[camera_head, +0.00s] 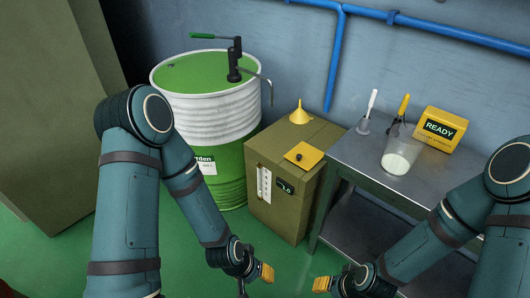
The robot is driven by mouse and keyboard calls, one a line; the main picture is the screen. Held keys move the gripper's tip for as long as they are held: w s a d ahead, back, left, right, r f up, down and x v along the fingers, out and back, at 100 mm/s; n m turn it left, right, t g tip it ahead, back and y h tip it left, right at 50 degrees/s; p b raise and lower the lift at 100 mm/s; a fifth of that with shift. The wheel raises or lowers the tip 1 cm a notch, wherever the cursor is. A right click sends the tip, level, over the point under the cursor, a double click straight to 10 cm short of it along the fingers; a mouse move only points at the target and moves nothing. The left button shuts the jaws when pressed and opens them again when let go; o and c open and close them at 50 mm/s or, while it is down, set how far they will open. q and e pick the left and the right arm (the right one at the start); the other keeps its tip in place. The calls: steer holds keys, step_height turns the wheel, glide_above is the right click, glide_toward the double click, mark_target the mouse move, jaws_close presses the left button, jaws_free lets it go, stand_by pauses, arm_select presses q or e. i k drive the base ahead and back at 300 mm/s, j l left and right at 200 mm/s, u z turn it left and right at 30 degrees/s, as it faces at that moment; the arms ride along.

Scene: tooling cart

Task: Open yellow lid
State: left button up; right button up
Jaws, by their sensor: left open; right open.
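The yellow lid (304,155) is a flat square plate with a small dark knob. It lies flat on top of the olive-green box (270,150), near its front right edge, and looks closed. My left gripper (268,273) is below and in front of the box, low in the view, apart from the lid. My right gripper (322,284) is to the right of it, also low and apart from the lid. Both have yellow fingertips, and both are open and appear empty. The opening under the lid is hidden.
A yellow funnel (300,113) stands behind the lid on the box. A green and white drum (212,105) with a pump stands left. The metal table (352,153) at right holds a clear beaker (400,150), brush-like tools and a yellow READY box (438,128). Blue pipes run along the wall.

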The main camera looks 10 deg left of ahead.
mark_target(306, 157)
steer(key=i+j, duration=0.35)
steer(key=i, duration=0.25)
steer(key=i+j+z, duration=0.65)
steer(key=z, duration=0.8)
